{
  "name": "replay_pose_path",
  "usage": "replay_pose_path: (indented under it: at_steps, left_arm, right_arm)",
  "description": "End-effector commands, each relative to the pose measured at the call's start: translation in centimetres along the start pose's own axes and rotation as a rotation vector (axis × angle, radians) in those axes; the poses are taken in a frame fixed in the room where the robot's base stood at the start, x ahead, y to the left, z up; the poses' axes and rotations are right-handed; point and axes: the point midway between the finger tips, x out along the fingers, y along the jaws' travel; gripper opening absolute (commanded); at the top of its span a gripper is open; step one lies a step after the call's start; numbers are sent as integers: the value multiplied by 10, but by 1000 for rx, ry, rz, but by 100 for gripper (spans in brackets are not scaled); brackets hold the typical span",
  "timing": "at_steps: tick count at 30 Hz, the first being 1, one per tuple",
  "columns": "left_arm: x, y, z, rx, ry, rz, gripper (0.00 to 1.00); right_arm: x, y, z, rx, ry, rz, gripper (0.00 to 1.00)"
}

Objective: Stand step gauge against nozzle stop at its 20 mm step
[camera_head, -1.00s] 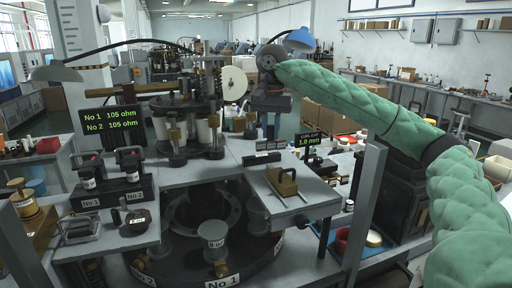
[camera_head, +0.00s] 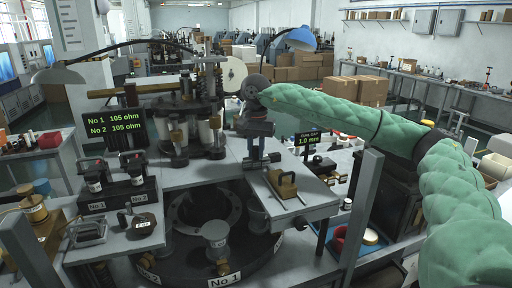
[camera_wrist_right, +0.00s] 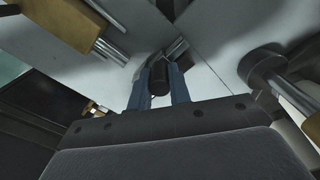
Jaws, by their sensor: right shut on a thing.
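My right gripper (camera_head: 257,157) is low over the back left of the raised grey plate (camera_head: 315,204). It is shut on a dark cylindrical piece (camera_wrist_right: 160,78), seen between the blue fingers in the right wrist view. This piece seems to belong to the step gauge (camera_head: 263,163), a dark block mostly hidden by the gripper. Its step marks cannot be read. My left gripper is not in view.
A small display (camera_head: 308,139) reading 1.0 mm stands right of the plate. A round turntable with cups (camera_head: 216,234) lies below and left. Resistor units No 1 and No 2 (camera_head: 115,187) stand at left. A spool tower (camera_head: 205,112) rises behind.

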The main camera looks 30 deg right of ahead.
Motion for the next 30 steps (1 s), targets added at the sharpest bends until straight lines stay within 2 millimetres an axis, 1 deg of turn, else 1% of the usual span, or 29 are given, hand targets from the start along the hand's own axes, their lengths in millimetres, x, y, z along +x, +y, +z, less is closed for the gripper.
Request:
replay_pose_path:
  at_steps: [9, 14, 15, 17, 18, 30]
  left_arm:
    - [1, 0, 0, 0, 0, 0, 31]
    - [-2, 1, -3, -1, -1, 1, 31]
    - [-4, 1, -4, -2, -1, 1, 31]
    - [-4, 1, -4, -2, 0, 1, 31]
    - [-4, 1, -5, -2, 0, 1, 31]
    - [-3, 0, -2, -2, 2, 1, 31]
  right_arm:
    - [2, 0, 0, 0, 0, -1, 0]
    - [3, 0, 0, 0, 0, -1, 0]
    - [3, 0, 0, 0, 0, 0, 27]
    - [3, 0, 0, 0, 0, 0, 39]
    - [3, 0, 0, 0, 0, 0, 41]
    - [0, 0, 0, 0, 0, 0, 41]
